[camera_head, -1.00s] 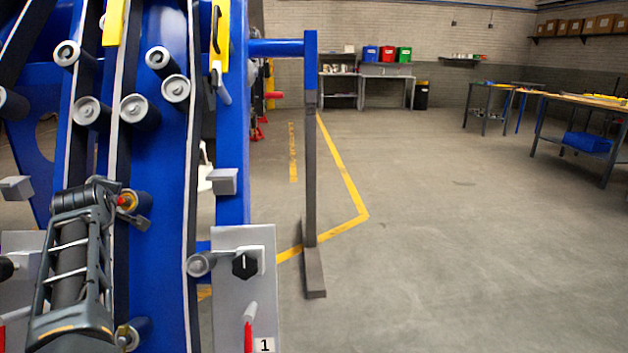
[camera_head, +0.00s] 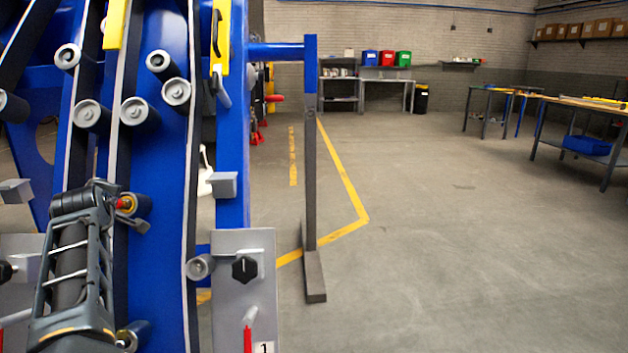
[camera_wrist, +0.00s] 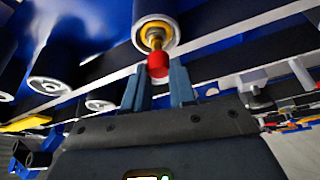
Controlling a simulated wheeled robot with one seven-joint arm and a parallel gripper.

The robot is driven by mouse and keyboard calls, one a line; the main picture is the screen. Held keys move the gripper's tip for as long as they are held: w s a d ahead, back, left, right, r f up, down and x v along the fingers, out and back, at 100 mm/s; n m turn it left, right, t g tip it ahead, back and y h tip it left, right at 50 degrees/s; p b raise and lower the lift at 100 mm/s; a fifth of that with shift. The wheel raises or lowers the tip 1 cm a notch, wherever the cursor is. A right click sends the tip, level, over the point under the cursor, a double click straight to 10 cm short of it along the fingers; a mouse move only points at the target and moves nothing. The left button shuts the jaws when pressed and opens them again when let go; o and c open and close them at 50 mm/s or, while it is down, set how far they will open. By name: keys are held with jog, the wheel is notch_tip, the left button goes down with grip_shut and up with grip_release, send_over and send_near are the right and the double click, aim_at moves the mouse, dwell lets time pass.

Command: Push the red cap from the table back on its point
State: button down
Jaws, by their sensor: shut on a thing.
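The red cap (camera_wrist: 158,65) sits at the end of a brass-coloured fitting (camera_wrist: 155,40) in the centre of a grey roller (camera_wrist: 168,18) in the wrist view. My gripper (camera_wrist: 159,80) has its two blue-grey fingers on either side of the cap, shut on it. In the head view the red cap (camera_head: 123,203) shows as a small red spot beside the yellow centre of a roller (camera_head: 138,205). My gripper (camera_head: 128,215) is at that roller, partly hidden by my arm. Whether the cap is fully seated cannot be told.
The blue chassis (camera_head: 160,250) carries several grey rollers (camera_head: 133,110) and dark belts close around my gripper. A grey plate with a black knob (camera_head: 245,268) stands to the right. The floor (camera_head: 450,240) right of the post is clear. Workbenches (camera_head: 585,105) stand far right.

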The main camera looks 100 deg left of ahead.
jog(key=shift+a+f+b, duration=0.1)
jog(key=shift+f+b, duration=0.05)
jog(key=shift+b, duration=0.15)
jog(key=shift+s+a+f+b, duration=0.15)
jog(key=shift+a+b, duration=0.15)
jog(key=shift+b, duration=0.2)
jog(key=shift+s+a+f+b, duration=0.1)
jog(key=shift+a+f+b, duration=0.25)
jog(key=shift+b, duration=0.5)
jog(key=shift+r, duration=0.2)
jog(key=shift+d+r+p, duration=0.15)
jog(key=shift+r+p, duration=0.1)
jog(key=shift+p, duration=0.35)
jog(key=shift+w+d+r+p, duration=0.25)
jog(key=shift+d+p, duration=0.25)
jog(key=shift+p, duration=0.25)
jog(key=shift+w+d+r+p, duration=0.1)
jog(key=shift+d+r+p, duration=0.15)
jog(key=shift+d+p, duration=0.35)
jog(key=shift+w+d+r+p, duration=0.25)
jog(key=shift+d+p, duration=0.1)
jog(key=shift+p, duration=0.55)
jog(key=shift+s+a+f, duration=0.1)
jog(key=shift+f, duration=0.05)
